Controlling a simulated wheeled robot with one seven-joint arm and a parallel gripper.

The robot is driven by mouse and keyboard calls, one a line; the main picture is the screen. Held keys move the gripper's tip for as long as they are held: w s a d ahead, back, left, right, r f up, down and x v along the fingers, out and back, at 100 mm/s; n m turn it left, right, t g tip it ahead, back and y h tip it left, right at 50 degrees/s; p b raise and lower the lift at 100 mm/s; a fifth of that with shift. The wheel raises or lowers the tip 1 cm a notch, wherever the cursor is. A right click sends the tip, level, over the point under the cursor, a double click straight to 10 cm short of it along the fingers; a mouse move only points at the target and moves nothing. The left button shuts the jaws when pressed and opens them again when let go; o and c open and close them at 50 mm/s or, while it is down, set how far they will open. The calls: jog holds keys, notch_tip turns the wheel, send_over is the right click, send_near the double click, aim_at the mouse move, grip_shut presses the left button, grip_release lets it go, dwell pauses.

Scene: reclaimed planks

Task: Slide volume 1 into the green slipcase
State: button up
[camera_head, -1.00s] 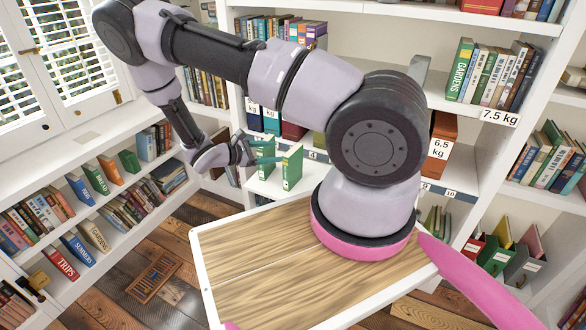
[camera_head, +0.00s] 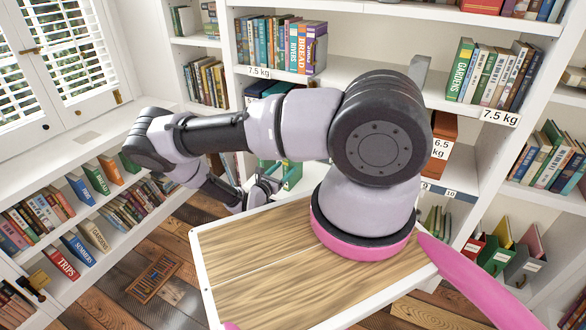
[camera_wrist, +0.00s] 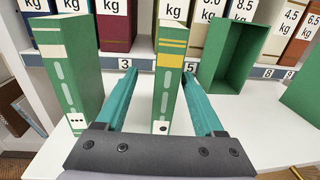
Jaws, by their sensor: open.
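A green book with a yellow band and a one-dot label, which looks like volume 1 (camera_wrist: 168,65), stands upright on the white shelf in the wrist view. My gripper (camera_wrist: 159,82) is open, one teal finger on each side of this book; I cannot tell whether they touch it. The green slipcase (camera_wrist: 232,52) stands to the right with its open, empty side facing me. Another green book (camera_wrist: 72,70), with several dots on its label, stands on the left. In the head view my gripper (camera_head: 268,188) is beside a green volume (camera_head: 292,174), and my arm hides the slipcase.
Weight-marked boxes (camera_wrist: 112,22) line the back of the shelf. A partly visible green object (camera_wrist: 304,97) is at the right edge. Bare white shelf (camera_wrist: 235,125) lies in front of the slipcase. A wooden-topped surface (camera_head: 270,270) is close below my arm in the head view.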

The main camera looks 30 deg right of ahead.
jog(key=x, duration=0.5)
jog(key=shift+s+d+r, duration=0.1)
jog(key=shift+s+d, duration=0.1)
jog(key=shift+d, duration=0.1)
grip_shut()
